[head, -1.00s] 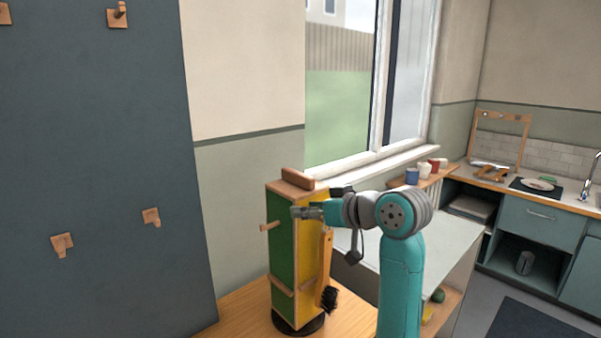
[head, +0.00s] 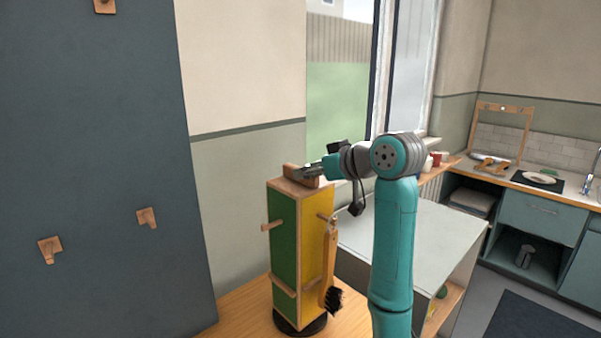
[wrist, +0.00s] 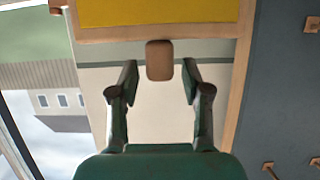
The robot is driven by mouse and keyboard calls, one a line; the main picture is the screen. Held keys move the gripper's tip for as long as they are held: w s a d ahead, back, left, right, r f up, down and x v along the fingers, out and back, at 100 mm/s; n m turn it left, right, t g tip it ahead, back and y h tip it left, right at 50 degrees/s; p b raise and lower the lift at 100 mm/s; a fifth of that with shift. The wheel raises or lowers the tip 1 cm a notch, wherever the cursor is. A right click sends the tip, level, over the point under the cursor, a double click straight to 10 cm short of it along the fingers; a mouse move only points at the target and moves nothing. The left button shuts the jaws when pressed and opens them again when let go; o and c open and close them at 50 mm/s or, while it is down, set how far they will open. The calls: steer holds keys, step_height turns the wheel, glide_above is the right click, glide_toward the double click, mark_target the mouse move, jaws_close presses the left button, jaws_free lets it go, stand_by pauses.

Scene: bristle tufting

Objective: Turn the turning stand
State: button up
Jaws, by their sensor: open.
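The turning stand (head: 316,234) is a tall box with a green face and a yellow face, upright on a dark round base (head: 302,325). A wooden grip block (head: 297,174) sits on its top. A wooden brush (head: 330,262) with dark bristles hangs on a peg on the yellow side. My gripper (head: 312,171) is level with the grip block at the top of the stand. In the wrist view my gripper (wrist: 159,70) is open, with one finger on each side of the grip block (wrist: 159,58) and gaps visible. The stand's far faces are hidden.
The stand is on a wooden worktop (head: 243,306). A blue-grey board (head: 95,170) with wooden pegs rises at the left. A window is behind, and a pale-topped cabinet (head: 425,235) stands at the right. A kitchen counter is farther right.

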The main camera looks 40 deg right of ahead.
steer(key=shift+x, duration=1.9)
jaws_close()
